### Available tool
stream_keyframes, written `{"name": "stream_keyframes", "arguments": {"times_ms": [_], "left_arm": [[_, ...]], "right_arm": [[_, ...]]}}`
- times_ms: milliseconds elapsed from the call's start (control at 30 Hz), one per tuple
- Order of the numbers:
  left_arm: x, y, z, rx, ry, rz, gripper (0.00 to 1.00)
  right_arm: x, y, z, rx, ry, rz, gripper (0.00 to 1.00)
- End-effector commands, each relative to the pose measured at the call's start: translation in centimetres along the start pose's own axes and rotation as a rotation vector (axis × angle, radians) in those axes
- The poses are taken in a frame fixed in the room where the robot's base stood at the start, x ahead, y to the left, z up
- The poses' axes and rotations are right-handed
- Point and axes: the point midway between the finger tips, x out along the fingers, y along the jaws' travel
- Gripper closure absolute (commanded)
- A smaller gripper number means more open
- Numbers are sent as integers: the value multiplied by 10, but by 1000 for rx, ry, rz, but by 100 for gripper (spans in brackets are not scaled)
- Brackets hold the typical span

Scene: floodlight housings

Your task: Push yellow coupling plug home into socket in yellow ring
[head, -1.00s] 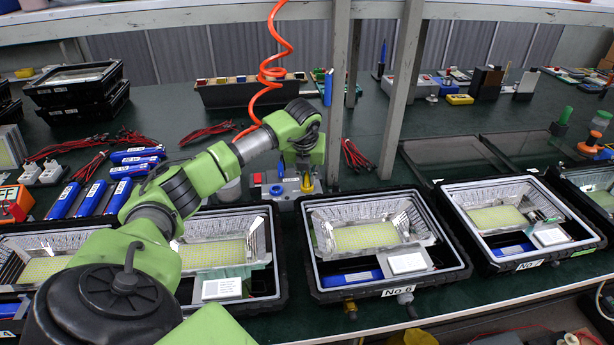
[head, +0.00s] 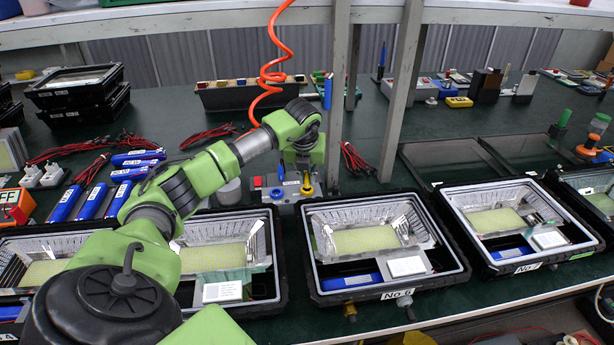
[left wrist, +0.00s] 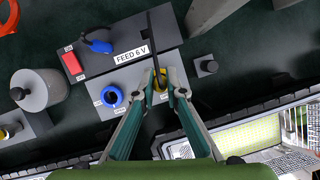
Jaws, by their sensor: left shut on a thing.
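My left gripper (head: 304,178) points down over a grey block on the bench, seen in the head view. In the left wrist view its two fingers (left wrist: 164,80) close around the yellow coupling plug (left wrist: 158,76), with a dark cable rising from it. The yellow ring (left wrist: 161,96) is right at the fingertips on the grey block marked "OPEN". The fingers hide most of the plug and socket, so I cannot tell how deep the plug sits. A blue ring (left wrist: 112,95) is beside it on the same block. My right gripper is not in view.
A "FEED 6 V" box (left wrist: 120,60) with a red switch (left wrist: 73,63) and a blue plug (left wrist: 97,42) adjoins the block. A floodlight housing (head: 318,286) stands in front. A grey post (head: 336,110) rises just behind my gripper.

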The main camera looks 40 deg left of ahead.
Motion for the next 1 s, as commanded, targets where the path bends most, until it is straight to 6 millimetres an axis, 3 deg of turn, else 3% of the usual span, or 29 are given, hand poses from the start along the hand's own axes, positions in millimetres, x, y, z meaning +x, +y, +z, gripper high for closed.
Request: {"name": "stream_keyframes", "arguments": {"times_ms": [1000], "left_arm": [[5, 0, -2, 0, 0, 0, 100]], "right_arm": [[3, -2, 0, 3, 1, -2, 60]]}}
